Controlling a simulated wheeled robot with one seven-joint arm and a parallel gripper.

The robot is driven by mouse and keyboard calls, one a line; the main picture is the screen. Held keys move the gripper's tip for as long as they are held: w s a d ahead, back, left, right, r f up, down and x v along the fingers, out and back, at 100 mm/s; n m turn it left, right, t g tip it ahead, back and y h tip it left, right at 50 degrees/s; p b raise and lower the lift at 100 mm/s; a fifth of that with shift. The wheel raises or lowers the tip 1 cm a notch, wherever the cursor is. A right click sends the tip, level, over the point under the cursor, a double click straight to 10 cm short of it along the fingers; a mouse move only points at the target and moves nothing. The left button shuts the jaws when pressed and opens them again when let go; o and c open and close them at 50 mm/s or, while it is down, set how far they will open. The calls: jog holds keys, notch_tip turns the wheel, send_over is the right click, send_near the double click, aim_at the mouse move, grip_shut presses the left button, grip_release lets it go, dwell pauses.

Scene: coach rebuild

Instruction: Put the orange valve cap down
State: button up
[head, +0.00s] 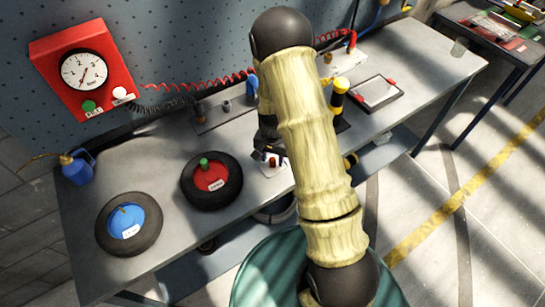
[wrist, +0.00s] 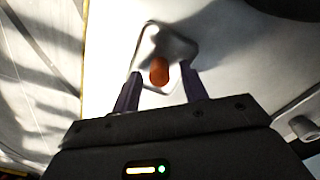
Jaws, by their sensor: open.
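The orange valve cap (wrist: 159,72) is on a small pale square dish (wrist: 178,48) on the workbench, seen in the wrist view. My gripper (wrist: 160,76) is open, its two dark fingers on either side of the cap with visible gaps. In the head view, my gripper (head: 270,156) is low over the dish (head: 267,171) in the middle of the bench. The cap (head: 272,162) shows there only as a small orange-red spot by the fingers. My arm hides part of the dish in that view.
A wheel with a red hub (head: 211,178) and green cap lies just left of the dish. A wheel with a blue hub (head: 128,220) lies farther left. A red gauge box (head: 83,70) is on the pegboard. A framed tray (head: 375,93) lies right of my arm.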

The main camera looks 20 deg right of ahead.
aim_at(272, 158)
notch_tip(272, 158, up, 12)
jog(key=b, duration=0.2)
jog(key=shift+r, duration=0.15)
dwell(0.4)
dwell(0.4)
jog(key=s+r+n+t, duration=0.1)
jog(key=s+r+n, duration=0.2)
jog(key=s, duration=0.4)
jog(key=s+r+n+t, duration=0.1)
jog(key=s+r+n, duration=0.3)
jog(key=s, duration=0.3)
jog(key=shift+s+t, duration=0.3)
jog(key=shift+r, duration=0.1)
jog(key=shift+c, duration=0.2)
dwell(0.4)
